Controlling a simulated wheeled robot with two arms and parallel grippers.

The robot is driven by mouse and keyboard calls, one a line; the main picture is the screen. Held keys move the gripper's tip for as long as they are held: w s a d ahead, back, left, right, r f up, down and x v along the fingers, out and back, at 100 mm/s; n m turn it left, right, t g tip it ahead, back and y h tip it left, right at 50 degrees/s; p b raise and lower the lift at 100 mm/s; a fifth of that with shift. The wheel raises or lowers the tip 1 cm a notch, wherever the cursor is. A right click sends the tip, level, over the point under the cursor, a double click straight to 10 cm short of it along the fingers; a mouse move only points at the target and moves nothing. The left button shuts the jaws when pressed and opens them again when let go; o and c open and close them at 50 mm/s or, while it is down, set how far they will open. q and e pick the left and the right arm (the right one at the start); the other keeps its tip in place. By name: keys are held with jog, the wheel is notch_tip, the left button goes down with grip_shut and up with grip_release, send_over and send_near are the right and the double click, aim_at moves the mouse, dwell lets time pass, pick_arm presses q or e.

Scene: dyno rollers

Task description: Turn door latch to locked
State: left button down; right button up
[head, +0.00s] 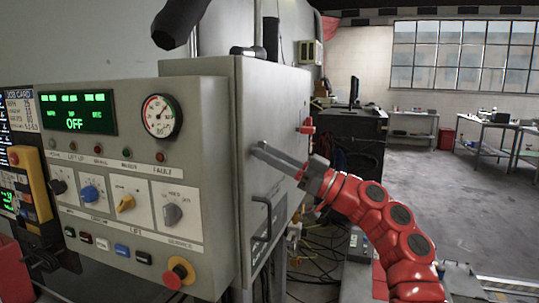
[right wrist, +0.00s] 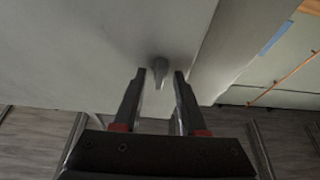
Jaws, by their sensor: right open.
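A small grey door latch (right wrist: 159,70) sticks out from the pale cabinet door in the right wrist view. Its narrow end points down in that picture, toward my gripper. My right gripper (right wrist: 157,74) is open, with one finger on each side of the latch and a gap on both sides; I see no clear contact. In the head view my right gripper (head: 258,149) reaches from the right to the side door of the grey cabinet (head: 275,100). The latch cannot be made out there. My left gripper is not in view.
A dark pull handle (head: 263,222) stands out below my right gripper. A red fitting (head: 307,126) sits near the door's far edge. Cables lie on the floor behind; open floor (head: 450,205) is at right.

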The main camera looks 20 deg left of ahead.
jog(key=b+v, duration=0.1)
jog(key=v, duration=1.6)
jog(key=shift+w+d+f, duration=0.15)
